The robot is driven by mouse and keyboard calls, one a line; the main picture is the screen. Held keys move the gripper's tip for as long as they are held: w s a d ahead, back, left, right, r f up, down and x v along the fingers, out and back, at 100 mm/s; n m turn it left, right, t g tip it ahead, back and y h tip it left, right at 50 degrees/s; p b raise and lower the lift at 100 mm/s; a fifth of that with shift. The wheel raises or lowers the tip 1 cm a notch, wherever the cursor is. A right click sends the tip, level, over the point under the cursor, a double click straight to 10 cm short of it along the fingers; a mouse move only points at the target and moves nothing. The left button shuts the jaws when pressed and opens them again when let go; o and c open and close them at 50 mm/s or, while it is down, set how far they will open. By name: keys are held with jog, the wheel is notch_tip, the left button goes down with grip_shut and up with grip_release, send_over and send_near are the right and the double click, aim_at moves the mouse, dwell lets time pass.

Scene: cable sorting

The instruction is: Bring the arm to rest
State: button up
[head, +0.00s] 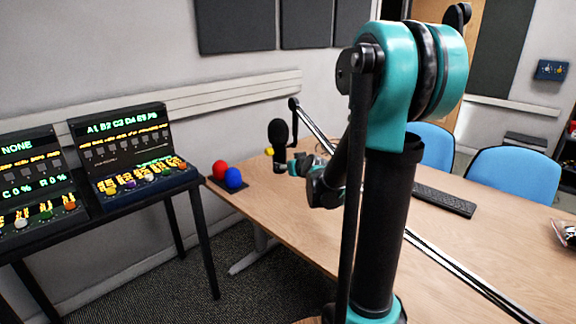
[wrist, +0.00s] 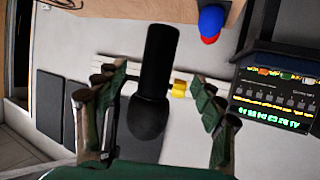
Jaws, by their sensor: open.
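My gripper (wrist: 160,88) is open, with one finger on each side of the wrist view and nothing gripped. In the head view, my gripper (head: 291,166) is small and far along my arm, over the table's left part, partly hidden by my own arm links. A black microphone (wrist: 155,85) shows between the fingers in the wrist view. I cannot tell from that view how close it is. In the head view the microphone (head: 278,133) stands beside the gripper, near a boom arm (head: 312,127).
A wooden table (head: 270,217) carries a red ball (head: 220,169) and a blue ball (head: 233,178) at its left edge, and a keyboard (head: 444,200). A small yellow thing (wrist: 179,88) shows by the microphone. Lit consoles (head: 130,150) stand left. Blue chairs (head: 515,172) stand behind.

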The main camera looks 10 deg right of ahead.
jog(key=s+d+f+g+h, duration=0.1)
jog(key=s+f+g, duration=0.2)
jog(key=s, duration=0.8)
jog(key=s+d+f+m+g, duration=0.1)
jog(key=s+f+g, duration=0.2)
jog(key=s+f, duration=0.4)
jog(key=s+d+f+m+g+h, duration=0.1)
jog(key=s+f+g, duration=0.2)
jog(key=s, duration=1.2)
notch_tip(320, 180, down, 3)
jog(key=shift+s+d+r+h, duration=0.15)
jog(key=shift+s+d+h, duration=0.1)
jog(key=shift+s+h, duration=0.05)
